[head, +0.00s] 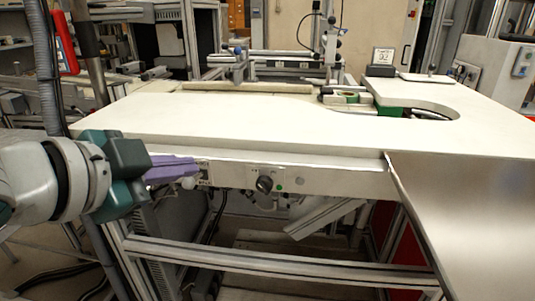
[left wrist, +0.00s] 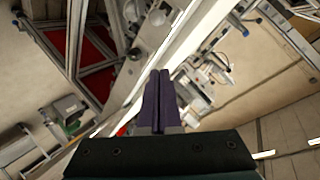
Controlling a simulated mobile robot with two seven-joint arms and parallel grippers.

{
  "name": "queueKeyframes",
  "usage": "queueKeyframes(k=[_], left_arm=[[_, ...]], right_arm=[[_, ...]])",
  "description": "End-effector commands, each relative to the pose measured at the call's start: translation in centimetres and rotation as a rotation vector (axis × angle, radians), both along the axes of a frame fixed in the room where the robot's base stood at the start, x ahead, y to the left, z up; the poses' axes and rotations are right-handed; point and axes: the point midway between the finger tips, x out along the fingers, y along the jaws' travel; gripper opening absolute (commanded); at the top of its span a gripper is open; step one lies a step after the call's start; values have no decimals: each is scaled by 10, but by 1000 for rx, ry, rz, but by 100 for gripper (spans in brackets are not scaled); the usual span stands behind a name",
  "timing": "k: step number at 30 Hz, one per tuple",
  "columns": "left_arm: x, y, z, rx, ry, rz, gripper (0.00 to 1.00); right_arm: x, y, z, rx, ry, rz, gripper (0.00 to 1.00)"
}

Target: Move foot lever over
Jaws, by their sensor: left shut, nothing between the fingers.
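My left gripper (head: 192,168) comes in from the left, in front of the table's front edge panel. Its purple fingers are shut and empty, pointing right near a small switch on the panel. In the left wrist view the shut fingers (left wrist: 158,78) show at the middle, with the tilted machine frame beyond them. I cannot clearly make out a foot lever. A tilted grey metal part (head: 318,217) hangs under the table in the head view; I cannot tell whether it is the lever. My right gripper is not in view.
The white worktable (head: 230,130) fills the middle, with a dark knob (head: 265,184) on its front panel. A metal sheet (head: 470,210) slopes down at the right. A frame bar (head: 270,262) crosses below the table. Open floor lies at the lower left.

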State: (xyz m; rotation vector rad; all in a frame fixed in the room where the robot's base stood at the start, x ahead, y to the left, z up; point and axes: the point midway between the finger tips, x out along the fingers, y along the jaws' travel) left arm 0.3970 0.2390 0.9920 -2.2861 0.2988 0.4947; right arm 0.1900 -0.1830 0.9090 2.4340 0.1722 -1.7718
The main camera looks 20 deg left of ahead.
Motion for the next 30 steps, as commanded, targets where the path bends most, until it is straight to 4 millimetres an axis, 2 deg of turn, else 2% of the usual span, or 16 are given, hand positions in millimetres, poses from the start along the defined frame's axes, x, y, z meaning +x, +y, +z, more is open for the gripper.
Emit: queueKeyframes(k=[6, 13, 15, 21, 30], left_arm=[[39, -2, -20, -1, -3, 2, 0], [73, -5, -36, -1, -3, 0, 0], [63, 4, -41, 4, 5, 1, 0], [51, 19, -50, 2, 3, -1, 0], [47, 24, -52, 1, 1, -1, 0]], right_arm=[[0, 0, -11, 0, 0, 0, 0], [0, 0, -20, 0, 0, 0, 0], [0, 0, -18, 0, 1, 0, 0], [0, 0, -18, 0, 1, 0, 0], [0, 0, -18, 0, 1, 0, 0]])
